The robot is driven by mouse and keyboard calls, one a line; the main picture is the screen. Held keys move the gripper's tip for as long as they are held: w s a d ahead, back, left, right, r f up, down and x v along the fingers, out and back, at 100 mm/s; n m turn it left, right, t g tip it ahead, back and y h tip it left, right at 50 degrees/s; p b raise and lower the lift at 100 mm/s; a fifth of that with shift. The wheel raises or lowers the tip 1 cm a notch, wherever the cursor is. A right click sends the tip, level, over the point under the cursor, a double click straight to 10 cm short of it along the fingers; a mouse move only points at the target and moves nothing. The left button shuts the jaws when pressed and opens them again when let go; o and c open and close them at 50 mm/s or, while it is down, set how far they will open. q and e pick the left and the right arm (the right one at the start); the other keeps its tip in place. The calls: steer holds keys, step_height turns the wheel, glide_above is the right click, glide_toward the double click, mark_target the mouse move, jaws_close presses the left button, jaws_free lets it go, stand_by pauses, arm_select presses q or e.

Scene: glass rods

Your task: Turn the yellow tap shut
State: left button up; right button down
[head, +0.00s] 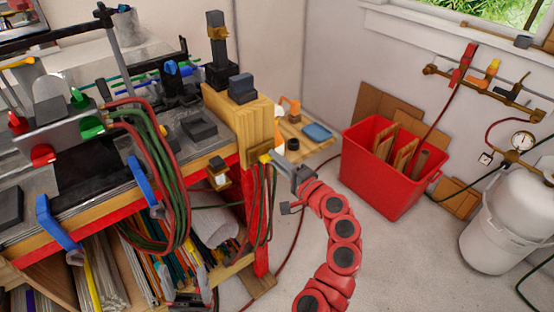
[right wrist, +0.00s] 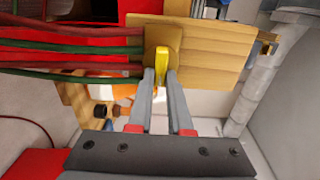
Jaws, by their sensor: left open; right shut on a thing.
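The yellow tap (head: 264,157) is on the wooden block at the bench's front right corner, small in the head view. In the right wrist view the yellow tap's lever (right wrist: 161,56) stands between my fingertips, in front of a brass-coloured plate. My right gripper (head: 283,165) reaches the tap from the right and is shut on its lever; it also shows in the right wrist view (right wrist: 160,78). The lever's far end and the valve body behind it are partly hidden. My left gripper (head: 185,286) is open and empty, low in front of the bench's lower shelf.
Red and green hoses (head: 173,180) hang at the bench front and run beside the tap in the right wrist view. Blue clamps (head: 56,224) grip the bench edge. A red bin (head: 380,185) and a white cylinder (head: 505,225) stand right. The floor between is mostly clear.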

steer(key=c, duration=0.8)
jaws_free()
steer(key=shift+c, duration=0.2)
steer(key=v, duration=1.7)
steer(key=shift+s+d, duration=0.15)
